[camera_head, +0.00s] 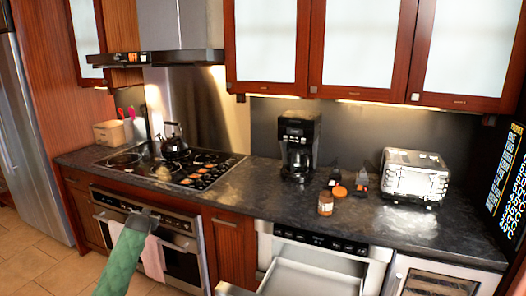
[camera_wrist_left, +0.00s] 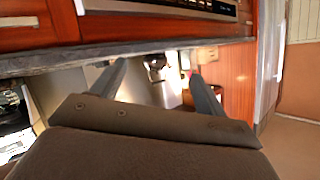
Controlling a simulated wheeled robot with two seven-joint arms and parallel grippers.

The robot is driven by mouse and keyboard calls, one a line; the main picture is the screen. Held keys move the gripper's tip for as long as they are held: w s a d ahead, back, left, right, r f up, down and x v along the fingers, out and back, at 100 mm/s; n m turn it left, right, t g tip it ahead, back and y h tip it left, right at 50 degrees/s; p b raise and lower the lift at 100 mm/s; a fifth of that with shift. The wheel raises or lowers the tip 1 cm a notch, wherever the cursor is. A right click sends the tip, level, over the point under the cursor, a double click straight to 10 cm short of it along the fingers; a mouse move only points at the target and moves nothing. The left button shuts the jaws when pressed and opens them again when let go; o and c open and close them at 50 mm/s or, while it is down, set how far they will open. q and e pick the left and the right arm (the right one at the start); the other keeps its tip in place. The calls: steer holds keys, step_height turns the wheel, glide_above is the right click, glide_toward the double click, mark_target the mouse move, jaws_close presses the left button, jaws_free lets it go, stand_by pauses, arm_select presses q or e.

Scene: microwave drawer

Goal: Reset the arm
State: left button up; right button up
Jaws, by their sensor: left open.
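My left arm comes into the head view from the lower left as a green link, with a dark end (camera_head: 146,214) in front of the oven door. In the left wrist view the two fingers of my left gripper (camera_wrist_left: 158,72) stand wide apart. Nothing shows held between them. My right gripper is not in either view. The microwave drawer (camera_head: 312,278) below the counter is pulled open, and its pale inside is visible and looks empty. Its front is partly cut off by the lower edge.
The dark counter (camera_head: 245,195) holds a coffee maker (camera_head: 298,145), a toaster (camera_head: 414,177), a jar (camera_head: 325,204) and a kettle (camera_head: 174,141) on the stove. A pink towel (camera_head: 153,258) hangs on the oven (camera_head: 182,262). Tiled floor (camera_head: 30,262) is clear at the left.

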arm_select(q)
steer(key=s+d+f+g+h, duration=0.15)
steer(key=s+d+f, duration=0.35)
steer(key=s+f, duration=0.7)
steer(key=s+d+f+m+g, duration=0.1)
steer(key=s+d+f+g, duration=0.35)
steer(key=f, duration=1.15)
steer(key=s+d+f+h, duration=0.1)
steer(key=s+d+f, duration=0.4)
steer(key=s+f, duration=0.85)
steer(key=s+d+f+g, duration=0.1)
steer(key=s+d+f, duration=0.3)
steer(key=s, duration=1)
steer(key=s+d+f+g+h, duration=0.1)
steer(key=s+d+f, duration=0.4)
steer(key=s+f, duration=0.5)
steer(key=s+d+f+g, duration=0.3)
steer(key=s+d+f, duration=0.2)
steer(key=s, duration=1.4)
steer(key=shift+s+d+f+h, duration=0.15)
steer(key=shift+s+f+h, duration=0.25)
steer(key=shift+f, duration=0.5)
